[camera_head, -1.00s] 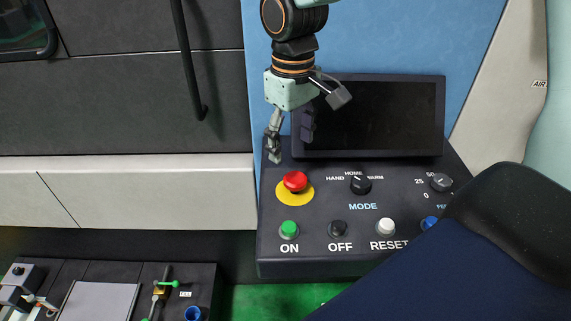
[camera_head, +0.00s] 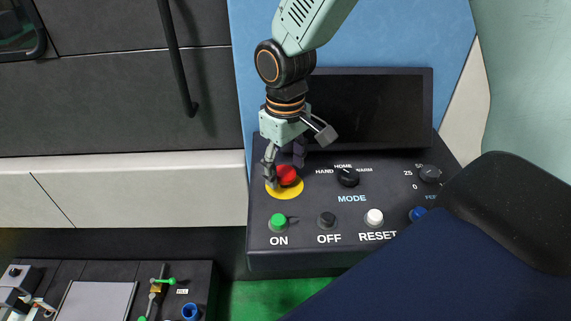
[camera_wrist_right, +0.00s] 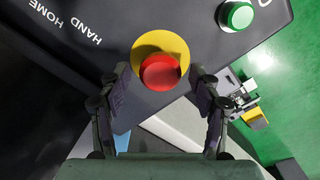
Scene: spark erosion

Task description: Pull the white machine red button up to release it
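The red button (camera_head: 287,175) sits on a yellow disc (camera_head: 285,192) at the upper left of the dark control panel (camera_head: 300,258). My right gripper (camera_head: 284,172) hangs down over the button, with its fingers around or just beside it. In the right wrist view, the red button (camera_wrist_right: 160,72) lies between and just beyond the two open fingertips of my right gripper (camera_wrist_right: 160,78). Gaps show on both sides of the button, so the fingers do not appear to touch it. My left gripper is not in view.
A dark screen (camera_head: 365,108) stands behind the panel, close to my right gripper. The green ON button (camera_head: 278,221), black OFF button (camera_head: 327,219), white RESET button (camera_head: 374,217) and mode knob (camera_head: 347,177) are nearby. A lower tray area (camera_head: 200,275) lies at bottom left.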

